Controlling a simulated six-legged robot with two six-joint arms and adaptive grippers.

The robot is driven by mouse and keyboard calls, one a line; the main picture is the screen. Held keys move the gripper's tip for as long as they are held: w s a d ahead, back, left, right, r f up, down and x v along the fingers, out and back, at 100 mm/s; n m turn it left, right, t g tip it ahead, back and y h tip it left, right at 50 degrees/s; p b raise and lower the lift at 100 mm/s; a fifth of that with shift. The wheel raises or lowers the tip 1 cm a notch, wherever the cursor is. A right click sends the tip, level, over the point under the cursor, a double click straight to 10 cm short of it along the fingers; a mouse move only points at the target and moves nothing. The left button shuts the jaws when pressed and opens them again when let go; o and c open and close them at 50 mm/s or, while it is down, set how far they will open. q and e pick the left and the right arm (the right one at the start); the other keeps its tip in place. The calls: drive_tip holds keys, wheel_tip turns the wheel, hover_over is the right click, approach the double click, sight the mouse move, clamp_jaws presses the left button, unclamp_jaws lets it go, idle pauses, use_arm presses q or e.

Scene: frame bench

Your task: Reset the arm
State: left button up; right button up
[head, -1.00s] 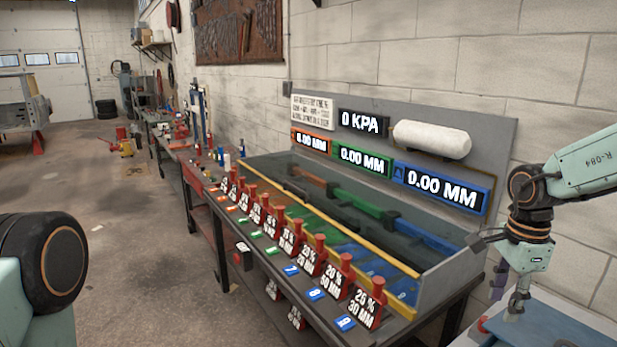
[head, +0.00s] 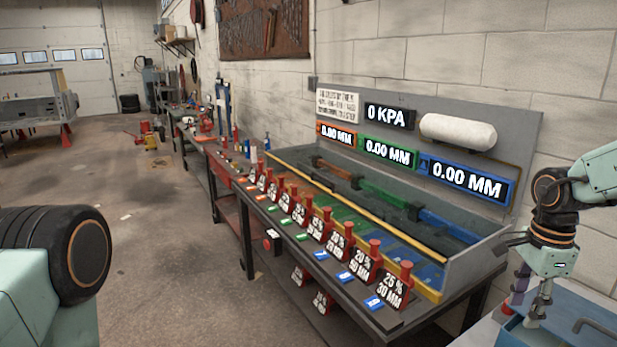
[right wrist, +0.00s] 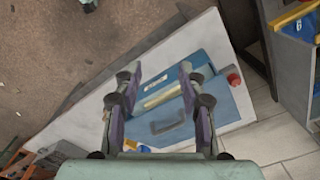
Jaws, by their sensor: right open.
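My right arm comes in from the right edge of the head view. Its gripper (head: 526,304) points down above a blue case at the lower right corner. In the right wrist view the two fingers of the right gripper (right wrist: 158,76) are spread apart with nothing between them. The blue case (right wrist: 215,98), with a grey handle, lies below them on a pale tabletop; I cannot tell the gap in height. My left arm shows only as a dark round joint and pale green link at the left edge; its gripper is out of view.
A long bench (head: 385,318) holds a clear-walled tank, red weights (head: 396,288) with labels and displays such as 0 KPA (head: 390,116). A red knob (right wrist: 234,79) sits beside the case. The floor (head: 160,230) left of the bench is open.

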drive_tip(key=s+d+f+n+t+h+b, duration=0.1)
drive_tip(key=d+f+n+t+h+b, duration=0.15)
drive_tip(key=d+f+h, duration=0.35)
drive_tip(key=s+a+f+n+t+y+b, duration=0.1)
drive_tip(key=s+a+f+n+t+b, duration=0.15)
drive_tip(key=a+f+n, duration=0.4)
drive_tip(key=s+a+f+n+t+y+b, duration=0.1)
drive_tip(key=s+a+f+n+b, duration=0.15)
drive_tip(key=a+f, duration=0.65)
use_arm(q)
wheel_tip(320, 180, down, 16)
drive_tip(key=b, duration=0.9)
drive_tip(key=shift+s+a, duration=0.15)
drive_tip(key=shift+s, duration=0.1)
use_arm(e)
drive_tip(key=s+a+f+n+g+y, duration=0.2)
drive_tip(key=s+a+f+n+g, duration=0.1)
drive_tip(key=s+f, duration=0.7)
drive_tip(key=s+a+f+n+g+y, duration=0.2)
drive_tip(key=s+a+f+n, duration=0.3)
drive_tip(key=s+f, duration=0.5)
drive_tip(key=s+a+g, duration=0.1)
drive_tip(key=s, duration=0.3)
drive_tip(key=shift+s+a+f, duration=0.2)
drive_tip(key=shift+s+f, duration=0.1)
